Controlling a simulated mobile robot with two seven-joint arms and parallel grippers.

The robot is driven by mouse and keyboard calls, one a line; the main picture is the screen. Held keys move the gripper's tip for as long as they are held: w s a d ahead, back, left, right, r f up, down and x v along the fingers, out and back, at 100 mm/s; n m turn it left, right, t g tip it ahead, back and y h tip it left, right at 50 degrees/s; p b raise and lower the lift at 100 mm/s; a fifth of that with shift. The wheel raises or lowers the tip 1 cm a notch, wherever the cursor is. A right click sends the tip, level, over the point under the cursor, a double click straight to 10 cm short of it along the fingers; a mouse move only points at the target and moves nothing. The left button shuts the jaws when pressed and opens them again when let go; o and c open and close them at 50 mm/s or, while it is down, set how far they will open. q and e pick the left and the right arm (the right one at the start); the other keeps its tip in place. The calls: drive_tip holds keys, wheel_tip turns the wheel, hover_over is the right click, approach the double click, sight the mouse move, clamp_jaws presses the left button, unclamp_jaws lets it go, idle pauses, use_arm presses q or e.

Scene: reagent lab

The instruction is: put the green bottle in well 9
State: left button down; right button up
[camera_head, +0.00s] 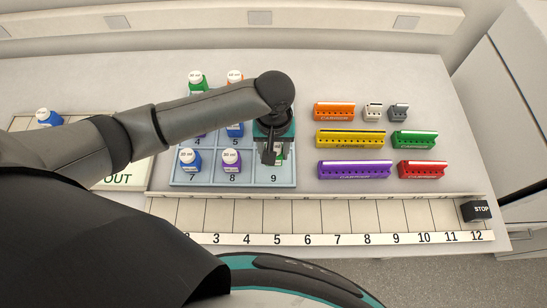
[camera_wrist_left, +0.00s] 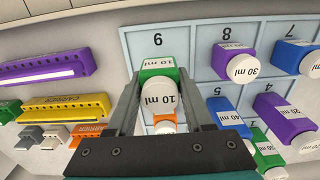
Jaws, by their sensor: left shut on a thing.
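My left gripper (camera_head: 269,158) is shut on the green bottle (camera_head: 281,152) over well 9 (camera_head: 284,181) of the blue rack. In the wrist view, the left gripper (camera_wrist_left: 163,86) has its fingers on both sides of the green bottle (camera_wrist_left: 157,66), whose white 10 ml cap faces the camera. The bottle lies by the upside-down 9 label of well 9 (camera_wrist_left: 157,28). I cannot tell whether it touches the well floor. My right gripper is not in view.
Blue bottle (camera_head: 190,161) in well 7 and purple bottle (camera_head: 231,163) in well 8 stand left of well 9. An orange bottle (camera_wrist_left: 165,122) shows close beyond the held bottle. Coloured carriers, including a purple one (camera_head: 354,170), lie to the right. A numbered strip (camera_head: 330,213) runs in front.

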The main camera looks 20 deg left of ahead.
sight(274, 147)
use_arm(q)
drive_tip(key=shift+f+b, duration=0.3)
drive_tip(key=shift+f, duration=1.65)
drive_tip(key=shift+f, duration=0.15)
drive_tip(key=shift+c, duration=1.4)
unclamp_jaws()
wheel_tip(274, 147, up, 12)
drive_tip(key=shift+r+p, duration=0.2)
drive_tip(key=shift+p, duration=0.8)
drive_tip(key=shift+s, duration=0.1)
